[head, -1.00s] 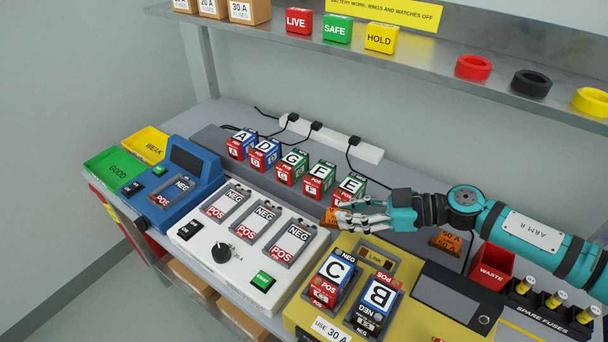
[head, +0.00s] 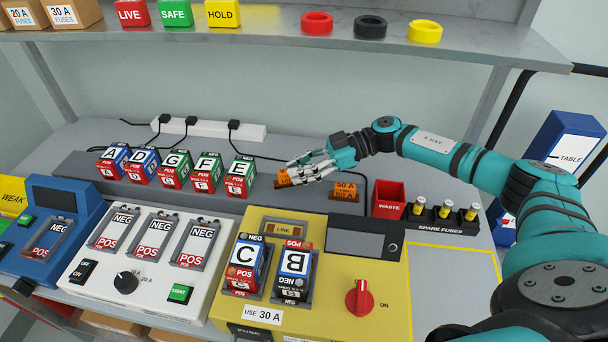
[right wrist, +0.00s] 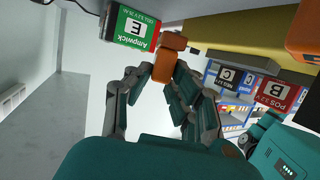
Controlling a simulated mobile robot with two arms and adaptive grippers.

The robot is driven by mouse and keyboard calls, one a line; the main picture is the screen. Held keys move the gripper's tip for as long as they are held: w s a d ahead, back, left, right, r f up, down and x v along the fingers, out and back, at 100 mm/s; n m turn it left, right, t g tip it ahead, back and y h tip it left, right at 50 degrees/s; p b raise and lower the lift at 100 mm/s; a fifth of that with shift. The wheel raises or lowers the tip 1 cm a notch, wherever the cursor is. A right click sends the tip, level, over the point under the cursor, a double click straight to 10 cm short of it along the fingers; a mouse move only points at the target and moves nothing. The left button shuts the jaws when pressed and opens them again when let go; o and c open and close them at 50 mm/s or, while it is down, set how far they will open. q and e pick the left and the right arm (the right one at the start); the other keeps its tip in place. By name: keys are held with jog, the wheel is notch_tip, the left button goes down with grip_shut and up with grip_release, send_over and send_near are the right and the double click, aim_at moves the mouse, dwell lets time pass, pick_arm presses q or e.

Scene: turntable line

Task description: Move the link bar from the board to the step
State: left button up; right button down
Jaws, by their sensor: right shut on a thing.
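An orange bar (head: 283,178), which I take to be the link bar, is in my right gripper (head: 298,172). The gripper is shut on it just right of battery E (head: 239,180), at the grey step (head: 205,200) along the back of the bench. I cannot tell whether the bar touches the step. In the right wrist view the bar (right wrist: 163,66) sits between the fingertips beside battery E (right wrist: 131,28). The yellow board (head: 225,302) has a slot marked LINK (head: 284,229) with no orange bar in it. My left gripper is out of view.
An orange 50 A block (head: 345,190) stands right of the gripper, then a red waste bin (head: 388,201) and a spare fuse rack (head: 440,222). Batteries C (head: 244,268) and B (head: 294,268) sit in the yellow board. A shelf (head: 290,45) hangs above.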

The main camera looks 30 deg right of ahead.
jog(key=shift+w+d, duration=0.25)
jog(key=shift+d, duration=0.55)
jog(key=shift+f, duration=1.85)
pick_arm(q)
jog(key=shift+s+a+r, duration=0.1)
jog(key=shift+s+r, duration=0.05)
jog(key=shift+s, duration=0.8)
pick_arm(e)
jog(key=shift+s+f, duration=0.1)
jog(key=c, duration=1.5)
grip_release()
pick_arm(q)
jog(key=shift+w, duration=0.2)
